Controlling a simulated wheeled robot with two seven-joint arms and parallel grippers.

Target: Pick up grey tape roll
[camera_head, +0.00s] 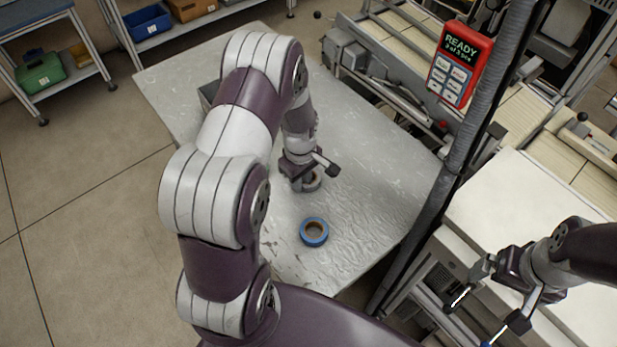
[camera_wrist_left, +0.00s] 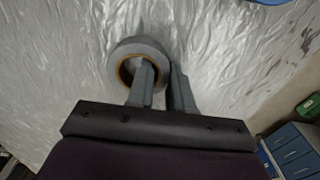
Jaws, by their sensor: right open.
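The grey tape roll (camera_head: 313,184) lies on the grey table under my left gripper (camera_head: 303,183). In the left wrist view the grey tape roll (camera_wrist_left: 122,52) shows its orange-brown core. One finger of my left gripper (camera_wrist_left: 160,78) reaches into the roll's hole and the other is outside it. The roll's wall is between the close-set fingers, and the gripper looks shut on it. The roll appears to rest on the table. My right gripper (camera_head: 477,318) is open and empty, at the lower right beside a white-topped cabinet.
A blue tape roll (camera_head: 314,232) lies on the table (camera_head: 365,205) nearer to me. A grey bin (camera_head: 208,94) is partly hidden behind my left arm. A dark post (camera_head: 470,130) with a red READY box (camera_head: 459,62) stands at the right. The table's right part is clear.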

